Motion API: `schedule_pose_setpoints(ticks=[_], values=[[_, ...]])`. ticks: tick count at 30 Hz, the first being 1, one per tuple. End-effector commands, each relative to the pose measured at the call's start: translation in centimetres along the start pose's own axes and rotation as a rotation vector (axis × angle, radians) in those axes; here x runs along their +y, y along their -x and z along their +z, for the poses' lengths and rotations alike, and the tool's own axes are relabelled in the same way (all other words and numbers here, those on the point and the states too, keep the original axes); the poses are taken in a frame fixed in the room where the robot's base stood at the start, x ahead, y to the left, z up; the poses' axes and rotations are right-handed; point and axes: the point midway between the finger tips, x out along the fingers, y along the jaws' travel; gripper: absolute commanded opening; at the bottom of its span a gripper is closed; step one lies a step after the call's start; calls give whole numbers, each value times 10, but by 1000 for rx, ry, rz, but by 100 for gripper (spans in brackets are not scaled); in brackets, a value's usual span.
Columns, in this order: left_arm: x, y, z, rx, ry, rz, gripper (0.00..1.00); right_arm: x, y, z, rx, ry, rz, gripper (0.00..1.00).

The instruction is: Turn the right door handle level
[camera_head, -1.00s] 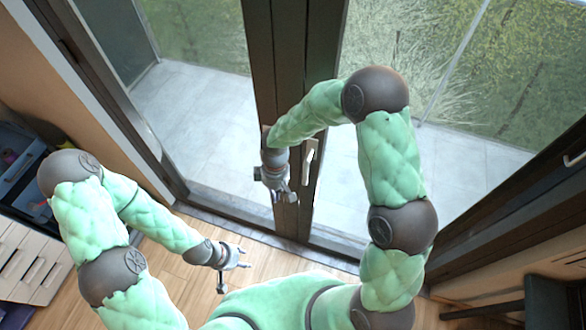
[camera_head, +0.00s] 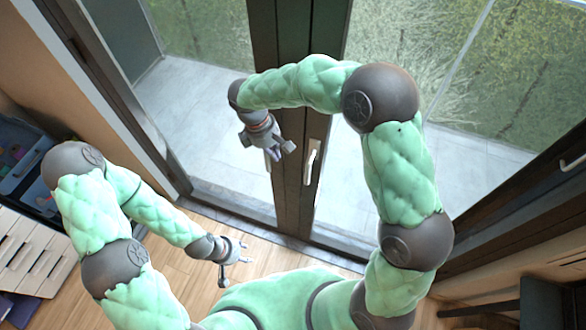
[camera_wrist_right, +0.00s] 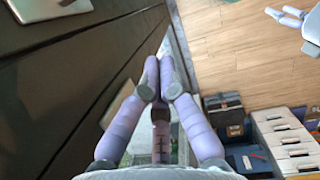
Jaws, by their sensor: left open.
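The pale right door handle (camera_head: 312,163) is on the dark middle door frame in the head view. Its lever hangs nearly upright along the frame, not level. My right gripper (camera_head: 279,150) is to the left of the handle in the picture, apart from it. Its purple fingers also show in the right wrist view (camera_wrist_right: 160,75), with the tips close together and nothing visible between them. Whether they are shut is unclear. My left gripper (camera_head: 236,266) is open and empty, low over the wooden floor, well away from the handle.
Glass door panes (camera_head: 205,110) stand on both sides of the dark frame (camera_head: 293,190). White drawers (camera_head: 30,255) and a dark open box (camera_head: 25,165) are at the left. A dark piece of furniture (camera_head: 550,300) is at the lower right. The wooden floor (camera_head: 180,275) is partly clear.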

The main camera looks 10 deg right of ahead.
Motion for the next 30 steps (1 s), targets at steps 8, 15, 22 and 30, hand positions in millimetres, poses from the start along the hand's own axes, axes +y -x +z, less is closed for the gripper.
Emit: schedule_pose_setpoints(ticks=[8, 15, 22, 30], values=[[-2, -4, 0, 0, 0, 0, 45, -1, -34, 0, -4, 1, -4, 0], [-4, -10, 0, 0, 0, 0, 45, -1, -79, 0, -2, 0, -4, 0], [-4, -12, 0, 0, 0, 0, 45, 0, -104, 16, 0, -3, -1, 0], [-4, -12, 0, 0, 0, 0, 45, 0, -109, 37, 0, 0, -1, 0]])
